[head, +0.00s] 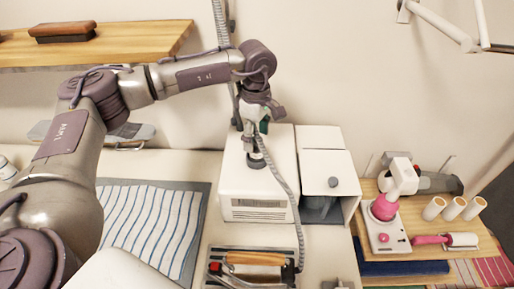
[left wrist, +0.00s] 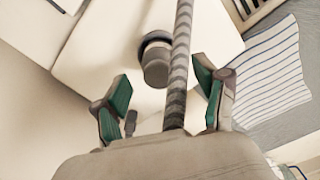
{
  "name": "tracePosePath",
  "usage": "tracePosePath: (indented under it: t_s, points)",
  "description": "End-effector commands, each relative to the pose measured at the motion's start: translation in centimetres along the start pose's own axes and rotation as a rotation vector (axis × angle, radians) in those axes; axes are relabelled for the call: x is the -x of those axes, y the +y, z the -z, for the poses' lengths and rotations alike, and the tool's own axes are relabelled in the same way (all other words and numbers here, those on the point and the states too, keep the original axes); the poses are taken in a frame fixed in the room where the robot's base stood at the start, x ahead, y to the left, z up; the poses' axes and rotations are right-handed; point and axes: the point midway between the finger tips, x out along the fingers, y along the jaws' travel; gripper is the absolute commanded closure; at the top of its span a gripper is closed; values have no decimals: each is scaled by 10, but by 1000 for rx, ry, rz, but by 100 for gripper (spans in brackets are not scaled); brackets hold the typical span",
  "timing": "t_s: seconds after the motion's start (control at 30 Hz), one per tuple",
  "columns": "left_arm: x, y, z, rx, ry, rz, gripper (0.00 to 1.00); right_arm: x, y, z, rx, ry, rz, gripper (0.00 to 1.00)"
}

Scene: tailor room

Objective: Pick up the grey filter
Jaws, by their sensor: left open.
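A short grey cylinder with a dark ring at its base, which looks like the grey filter, stands on top of the white box (head: 232,183). The grey filter (left wrist: 156,66) shows in the left wrist view, ahead of and between the fingers; its dark base (head: 256,161) shows in the head view. My left gripper (head: 262,124) is above it, fingers pointing down. In the left wrist view my left gripper (left wrist: 165,100) has its green-padded fingers apart, with nothing held between them. The ribbed hose partly covers the filter's side. My right gripper is not in view.
The ribbed grey hose (head: 287,187) runs down past the box and crosses the left wrist view (left wrist: 181,55). A white compartment (head: 325,166) with a grey knob adjoins the box. A striped cloth (head: 150,225) lies left; a pink-and-white device (head: 385,206) stands right.

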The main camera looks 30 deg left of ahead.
Motion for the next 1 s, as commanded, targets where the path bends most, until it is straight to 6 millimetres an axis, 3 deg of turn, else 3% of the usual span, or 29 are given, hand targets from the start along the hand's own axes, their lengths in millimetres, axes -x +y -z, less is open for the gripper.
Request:
tracePosePath:
  t_s: [0.1,0.3,0.53,0.9,1.0]
  points:
    - [-13,1,-2,0,0,5,28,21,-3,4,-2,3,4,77]
    - [-37,1,-1,1,0,2,28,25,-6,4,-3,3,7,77]
    - [-39,1,-2,1,0,1,28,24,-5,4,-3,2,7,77]
    - [-39,2,-2,1,0,1,90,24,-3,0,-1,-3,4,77]
    - [-38,2,-2,1,0,0,94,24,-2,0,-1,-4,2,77]
